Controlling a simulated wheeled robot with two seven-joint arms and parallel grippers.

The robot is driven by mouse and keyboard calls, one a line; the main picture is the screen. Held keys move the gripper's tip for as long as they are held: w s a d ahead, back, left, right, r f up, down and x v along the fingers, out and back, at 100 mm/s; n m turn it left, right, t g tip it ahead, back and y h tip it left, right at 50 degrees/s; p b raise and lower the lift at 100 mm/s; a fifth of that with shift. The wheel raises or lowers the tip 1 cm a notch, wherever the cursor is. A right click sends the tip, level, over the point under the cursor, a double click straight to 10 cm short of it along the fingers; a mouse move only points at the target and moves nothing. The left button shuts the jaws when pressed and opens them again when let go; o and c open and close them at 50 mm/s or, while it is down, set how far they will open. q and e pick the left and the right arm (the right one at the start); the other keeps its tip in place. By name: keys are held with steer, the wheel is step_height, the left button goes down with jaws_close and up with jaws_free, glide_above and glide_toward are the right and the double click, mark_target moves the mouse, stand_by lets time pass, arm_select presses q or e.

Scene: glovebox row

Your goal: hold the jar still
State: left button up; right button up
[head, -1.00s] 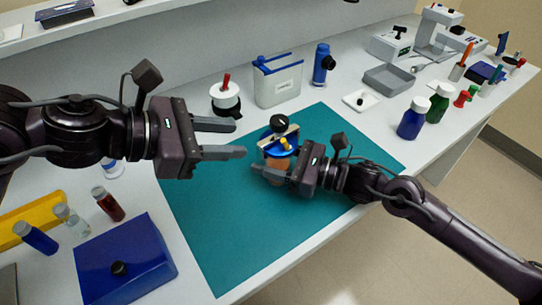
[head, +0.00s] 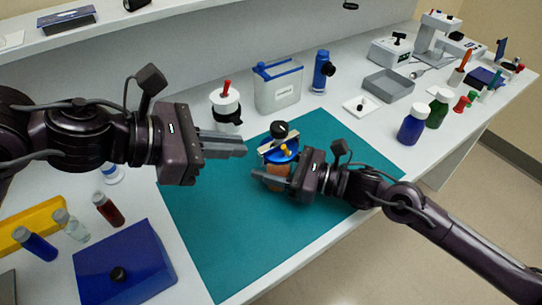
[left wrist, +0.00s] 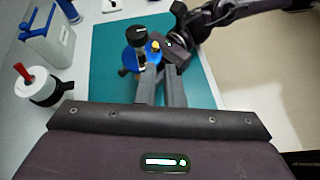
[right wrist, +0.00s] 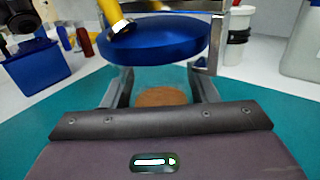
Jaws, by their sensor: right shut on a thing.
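The jar (head: 276,183) is orange-brown and stands on the teal mat in the head view. Its blue lid (right wrist: 165,40) fills the upper middle of the right wrist view. A pale bar, a black knob (head: 279,130) and a yellow piece (right wrist: 112,12) show on top of the jar. My right gripper (head: 266,184) is shut on the jar's body below the lid, one finger on each side. My left gripper (head: 245,146) is just left of the jar, apart from it in the head view. Its fingers (left wrist: 160,90) are close together with nothing seen between them.
A white pot with a red handle (head: 226,105) and a pale bin with a blue rim (head: 279,90) stand behind the mat (head: 230,245). A blue box (head: 125,265) and several vials are at front left. Bottles and a grey tray (head: 388,86) are at right. The front mat is clear.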

arm_select(q)
steer(key=shift+g+y, duration=0.3)
steer(key=shift+g, duration=0.4)
steer(key=s+d+r, duration=0.1)
steer(key=s+d, duration=0.1)
steer(key=d, duration=0.1)
steer(key=shift+s+d+r, duration=0.1)
steer(key=shift+s+r, duration=0.1)
steer(key=shift+r, duration=0.2)
jaws_close()
steer(key=shift+s+a+r+n+t+y, duration=0.1)
steer(key=shift+s+a+n+y, duration=0.15)
steer(key=shift+a+n+y, duration=0.5)
steer(key=shift+s+a+r+n+t+y, duration=0.1)
steer(key=shift+s+a+n+y, duration=0.25)
steer(key=shift+n+y, duration=0.85)
steer(key=shift+s+a+n+t+y, duration=0.15)
steer(key=shift+a+n+y, duration=0.5)
steer(key=shift+n, duration=0.6)
steer(key=shift+d+f, duration=0.1)
steer(key=shift+d, duration=0.05)
